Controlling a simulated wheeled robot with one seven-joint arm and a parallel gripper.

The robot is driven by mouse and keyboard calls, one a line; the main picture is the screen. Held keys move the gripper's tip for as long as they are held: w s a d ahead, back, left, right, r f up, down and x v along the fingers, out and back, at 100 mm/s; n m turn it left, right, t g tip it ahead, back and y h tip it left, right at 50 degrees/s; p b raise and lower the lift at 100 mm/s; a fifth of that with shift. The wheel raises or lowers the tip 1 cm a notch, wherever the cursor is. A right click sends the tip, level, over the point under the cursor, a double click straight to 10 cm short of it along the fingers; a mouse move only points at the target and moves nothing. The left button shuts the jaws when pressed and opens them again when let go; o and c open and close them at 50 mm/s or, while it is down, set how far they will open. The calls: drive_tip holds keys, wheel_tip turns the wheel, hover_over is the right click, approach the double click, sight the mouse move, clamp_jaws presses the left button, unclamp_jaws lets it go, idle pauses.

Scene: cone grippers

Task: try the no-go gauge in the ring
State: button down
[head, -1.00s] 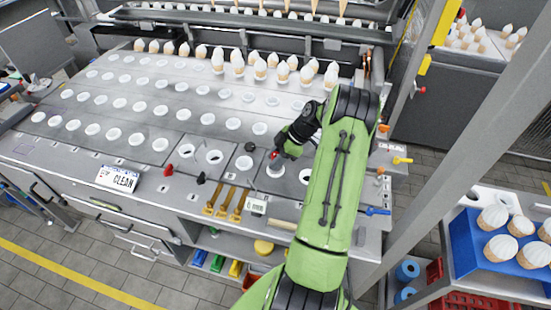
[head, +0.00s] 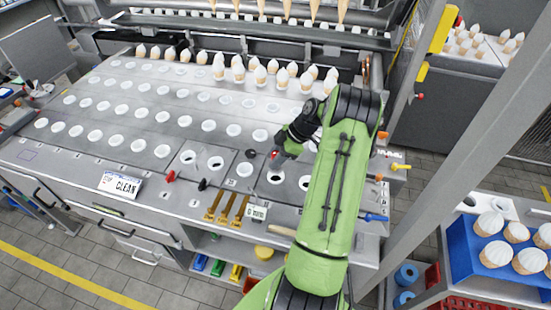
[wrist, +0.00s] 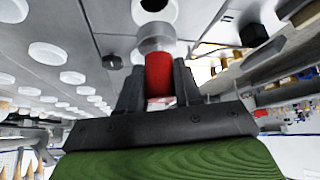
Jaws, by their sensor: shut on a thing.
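My gripper (wrist: 157,88) is shut on the red handle of a gauge (wrist: 158,72). The gauge has a round grey metal end, which points away from the jaws in the wrist view. A white ring with a dark hole (wrist: 155,8) lies just beyond that end, cut by the top edge of the wrist view. The gauge end looks clear of the hole. In the head view my gripper (head: 285,151) is above the panel, and a little red of the gauge shows. The ring (head: 276,178) is just below it with its dark hole uncovered. Whether this gauge is the no-go one cannot be read.
Other open rings (head: 215,163) sit beside it. A "CLEAN" sign (head: 121,184), red and black knobs (head: 170,176) and several brass tools (head: 227,208) line the front edge. White-topped cones (head: 283,77) stand in the rear rows. A blue tray of cones (head: 497,255) is at right.

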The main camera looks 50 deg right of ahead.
drive_tip(key=shift+r+p, duration=1.15)
drive_tip(key=shift+r, duration=1)
